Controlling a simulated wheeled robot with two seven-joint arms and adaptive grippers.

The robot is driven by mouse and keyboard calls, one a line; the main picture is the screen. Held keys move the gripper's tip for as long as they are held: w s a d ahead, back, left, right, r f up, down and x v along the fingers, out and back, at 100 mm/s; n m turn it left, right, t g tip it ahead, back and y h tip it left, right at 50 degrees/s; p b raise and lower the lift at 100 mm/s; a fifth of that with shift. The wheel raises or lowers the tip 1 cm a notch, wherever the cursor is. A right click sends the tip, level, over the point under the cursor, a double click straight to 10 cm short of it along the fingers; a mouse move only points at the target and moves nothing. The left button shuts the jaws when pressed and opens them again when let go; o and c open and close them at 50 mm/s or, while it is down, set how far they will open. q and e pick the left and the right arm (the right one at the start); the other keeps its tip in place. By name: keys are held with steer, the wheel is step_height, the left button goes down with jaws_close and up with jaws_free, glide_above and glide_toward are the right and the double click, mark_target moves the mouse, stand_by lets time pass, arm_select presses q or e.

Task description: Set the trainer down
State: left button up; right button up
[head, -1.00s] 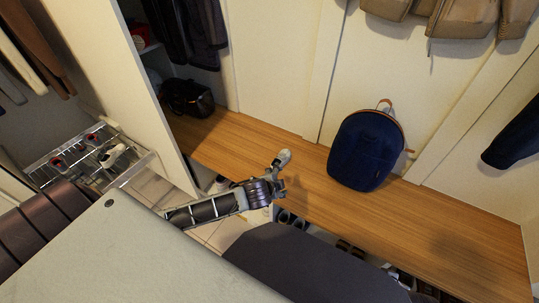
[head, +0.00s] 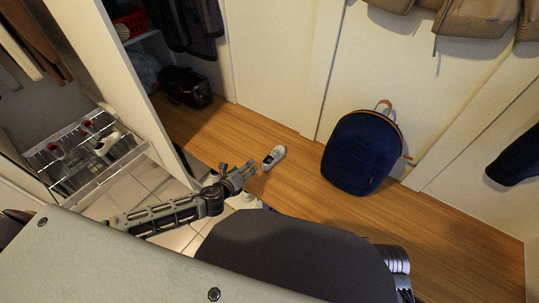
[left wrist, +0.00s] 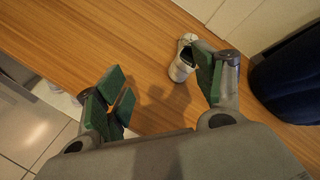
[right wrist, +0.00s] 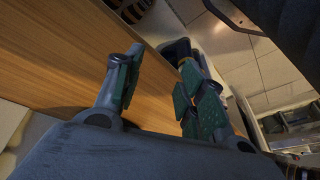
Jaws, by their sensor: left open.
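The trainer (head: 274,157), pale with a dark opening, rests on the wooden bench (head: 235,130), left of the blue backpack. My left gripper (head: 247,170) is open and empty, just short of the trainer on its near left side. In the left wrist view the trainer (left wrist: 182,64) lies beyond the spread fingers, close to the right-hand finger, which partly covers it. My right gripper (right wrist: 162,88) has its fingers apart with nothing between them in the right wrist view.
The blue backpack (head: 361,152) leans on the back wall right of the trainer. A dark bag (head: 187,87) sits at the bench's far left. A white partition (head: 150,95) and wire shoe rack (head: 88,155) stand left. The bench between trainer and dark bag is clear.

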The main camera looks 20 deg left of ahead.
mark_target(274, 155)
arm_select(q)
steer(key=m, duration=0.2)
steer(key=shift+w+d+r+m+h, duration=0.1)
steer(key=shift+d+m+h, duration=0.15)
steer(key=shift+m+h, duration=0.05)
steer(key=shift+d+m+h, duration=0.25)
steer(key=shift+m+h, duration=0.05)
steer(key=shift+m, duration=0.3)
steer(key=m, duration=0.1)
steer(key=d+m+h, duration=0.1)
steer(key=m, duration=0.1)
steer(key=d+m, duration=0.1)
steer(key=m, duration=0.1)
steer(key=shift+s+d+r, duration=0.15)
steer(key=shift+s+r, duration=0.05)
steer(key=shift+r, duration=0.15)
steer(key=shift+d+m+h, duration=0.15)
steer(key=shift+m+h, duration=0.15)
steer(key=shift+m, duration=0.6)
arm_select(e)
steer(key=shift+s+d+f+g, duration=0.2)
steer(key=shift+s+f+g, duration=0.05)
steer(key=shift+g, duration=0.15)
arm_select(q)
steer(key=shift+w, duration=0.1)
